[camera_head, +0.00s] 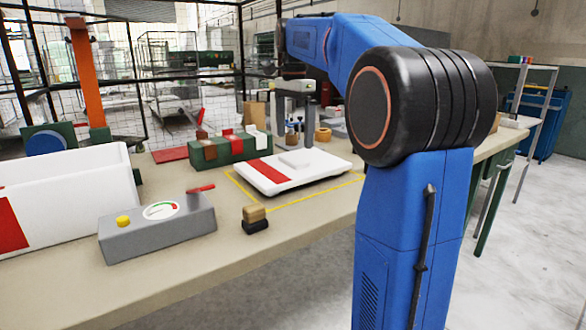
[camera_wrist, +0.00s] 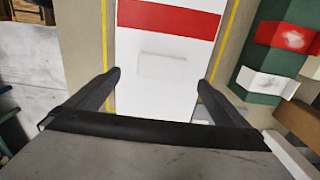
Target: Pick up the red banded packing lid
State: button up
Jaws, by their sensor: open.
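The packing lid (camera_head: 315,171) is a white slab with a red band across its left part and a raised white block grip (camera_head: 296,158) on top. It lies flat on the bench inside a yellow outline. In the wrist view the lid (camera_wrist: 140,101) fills the middle, with its red band at the top and the block grip (camera_wrist: 162,66) near the centre. My gripper (camera_head: 294,141) points down over the lid. Its open fingers (camera_wrist: 160,78) appear on either side of the block grip in the wrist view, with nothing held. The exact height gap is hard to tell.
A green holder (camera_head: 208,153) with coloured blocks stands behind the lid. A grey gauge box (camera_head: 160,229) with a red lever, a wood-topped stamp (camera_head: 255,220) and a large white box (camera_head: 70,195) are at the left and front. Bare bench lies in front.

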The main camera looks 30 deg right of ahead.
aim_at(293, 158)
jog(key=shift+w+f, duration=0.15)
jog(key=shift+f, duration=3.15)
jog(key=c, duration=1.1)
